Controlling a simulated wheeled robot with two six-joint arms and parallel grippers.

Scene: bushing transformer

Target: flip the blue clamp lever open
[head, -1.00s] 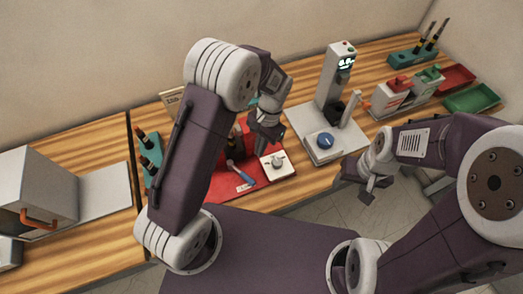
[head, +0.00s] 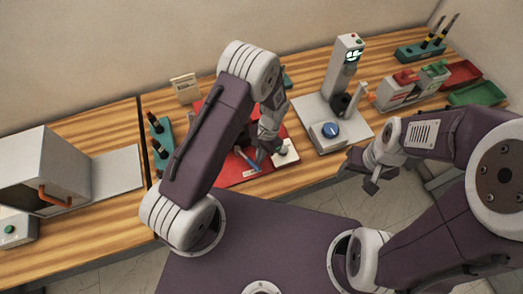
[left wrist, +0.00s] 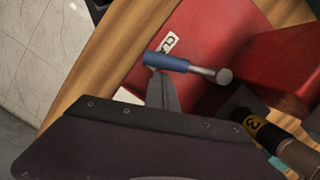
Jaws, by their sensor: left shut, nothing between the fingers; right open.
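The blue clamp lever (head: 248,159) lies low over the red clamp plate (head: 228,180), close to its white label. In the left wrist view the lever's blue handle (left wrist: 168,62) continues into a metal rod with a round end on the right. My left gripper (head: 264,155) points down beside the lever, its fingers shut and empty. In the left wrist view the fingertips (left wrist: 160,78) come right up to the handle's near side; I cannot tell whether they touch. My right gripper (head: 370,181) is open and empty, in front of the table edge, away from the clamp.
A white block with a round knob (head: 283,152) stands right of the lever. A red block (left wrist: 292,65) rises beside the rod's end. A grey station with a blue knob (head: 330,130) is further right. A teal holder (head: 160,150) stands left of the plate.

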